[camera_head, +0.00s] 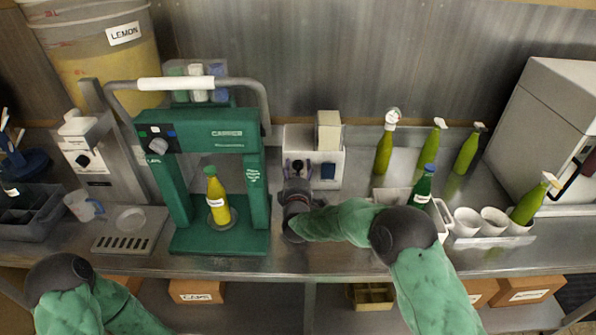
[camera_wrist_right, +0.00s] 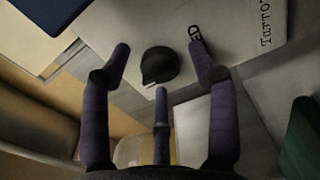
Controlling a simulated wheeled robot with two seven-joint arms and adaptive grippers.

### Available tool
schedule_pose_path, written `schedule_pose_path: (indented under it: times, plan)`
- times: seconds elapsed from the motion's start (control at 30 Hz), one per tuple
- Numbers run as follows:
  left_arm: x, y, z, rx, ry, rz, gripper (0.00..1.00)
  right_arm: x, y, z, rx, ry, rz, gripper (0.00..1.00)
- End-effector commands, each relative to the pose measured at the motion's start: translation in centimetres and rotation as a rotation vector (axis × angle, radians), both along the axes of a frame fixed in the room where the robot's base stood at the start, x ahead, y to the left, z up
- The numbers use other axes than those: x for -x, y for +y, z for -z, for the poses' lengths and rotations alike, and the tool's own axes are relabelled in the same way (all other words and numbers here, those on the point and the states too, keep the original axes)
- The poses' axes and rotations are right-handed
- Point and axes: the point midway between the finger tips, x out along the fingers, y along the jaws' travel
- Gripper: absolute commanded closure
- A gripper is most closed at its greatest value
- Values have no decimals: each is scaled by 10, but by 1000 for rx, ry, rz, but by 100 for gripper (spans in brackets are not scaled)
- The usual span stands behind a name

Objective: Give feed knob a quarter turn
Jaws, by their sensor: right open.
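The feed knob (camera_wrist_right: 159,66) is black and round with a pointer notch. It sits on a pale panel (camera_wrist_right: 236,32) with partly hidden lettering ending in "ED". In the head view the knob (camera_head: 298,165) shows small on the front of a white box (camera_head: 329,157). My right gripper (camera_head: 298,172) is open, with its purple fingers pointing at the box. In the right wrist view its fingertips (camera_wrist_right: 158,62) are spread around the knob, with gaps on both sides. I cannot tell whether any finger touches it. My left arm is at the lower left, its gripper out of view.
A green capper (camera_head: 207,130) holding a yellow bottle (camera_head: 217,197) stands left of my right arm. A blue square (camera_head: 327,171) is right of the knob. Green bottles (camera_head: 384,150) and white cups (camera_head: 467,222) stand to the right. A bucket (camera_head: 95,50) is at the back left.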

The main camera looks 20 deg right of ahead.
Motion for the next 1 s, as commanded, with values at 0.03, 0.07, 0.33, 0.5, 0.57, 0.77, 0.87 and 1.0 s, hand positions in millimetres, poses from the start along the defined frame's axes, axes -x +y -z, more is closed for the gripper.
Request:
schedule_pose_path:
  times: [0.03, 0.07, 0.33, 0.5, 0.57, 0.77, 0.87, 1.0]
  plan:
    - [0, 0, 0, 0, 0, 0, 40, 0, 0, 0, 0, 0, 0, 40]
    - [0, 0, 0, 0, 0, 0, 40, 0, 0, 0, 0, 0, 0, 40]
    - [0, 0, 0, 0, 0, 0, 40, 0, 0, 0, 0, 0, 0, 96]
    - [0, 0, 0, 0, 0, 0, 40, 0, 0, 0, -6, -2, 0, 96]
    - [0, 0, 0, 0, 0, 0, 40, 0, 0, 0, -14, -4, 0, 96]
    - [0, 0, 0, 0, 0, 0, 40, 0, 0, 0, -85, -24, 0, 96]
    - [0, 0, 1, 0, 0, 0, 40, 0, 0, 1, -147, -42, 0, 96]
    - [0, 0, 2, 0, 0, 0, 40, 1, 0, 1, -260, -75, 0, 96]
